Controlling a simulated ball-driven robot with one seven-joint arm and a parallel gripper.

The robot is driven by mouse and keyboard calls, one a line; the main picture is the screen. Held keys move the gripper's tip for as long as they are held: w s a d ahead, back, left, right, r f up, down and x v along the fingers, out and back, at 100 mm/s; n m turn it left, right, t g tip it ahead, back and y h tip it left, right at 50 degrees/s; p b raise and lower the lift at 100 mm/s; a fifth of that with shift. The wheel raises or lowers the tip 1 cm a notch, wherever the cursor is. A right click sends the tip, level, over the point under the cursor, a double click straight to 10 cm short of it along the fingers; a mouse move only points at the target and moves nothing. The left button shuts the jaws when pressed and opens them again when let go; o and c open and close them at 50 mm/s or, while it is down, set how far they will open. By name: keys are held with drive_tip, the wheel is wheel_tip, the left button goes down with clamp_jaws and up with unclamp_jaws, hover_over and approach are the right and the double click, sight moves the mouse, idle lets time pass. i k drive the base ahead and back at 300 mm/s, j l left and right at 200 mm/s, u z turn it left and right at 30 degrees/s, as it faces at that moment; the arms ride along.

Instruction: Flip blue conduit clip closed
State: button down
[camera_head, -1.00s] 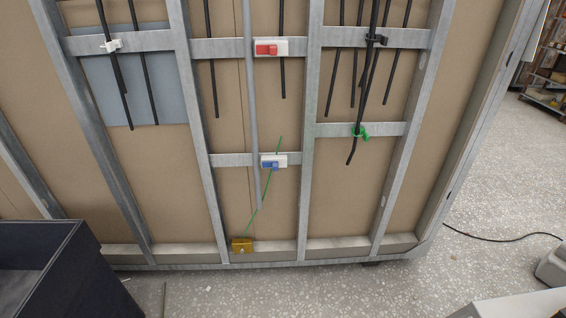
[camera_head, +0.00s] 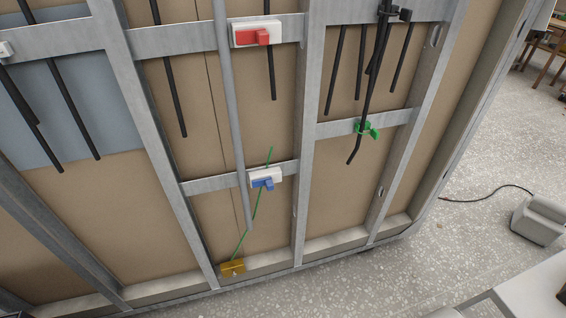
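The blue conduit clip (camera_head: 263,184) sits on a white base (camera_head: 266,174) on the lower metal crossbar, left of the middle upright. A grey conduit (camera_head: 234,120) runs down just left of the clip, and a thin green wire (camera_head: 257,205) passes behind or beside it. I cannot tell from this distance whether the clip's flap is open or closed. My gripper is not in view.
A red clip on a white base (camera_head: 256,33) sits on the crossbar above. A green clip (camera_head: 367,130) holds a black cable at right. A yellow block (camera_head: 232,268) is on the bottom rail. Speckled floor (camera_head: 480,240) lies open at right.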

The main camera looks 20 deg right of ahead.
sight(268, 182)
drive_tip(key=i+j+z, duration=0.1)
drive_tip(key=i, duration=0.3)
drive_tip(key=i+j, duration=0.15)
drive_tip(key=i, duration=0.3)
drive_tip(key=z, duration=0.05)
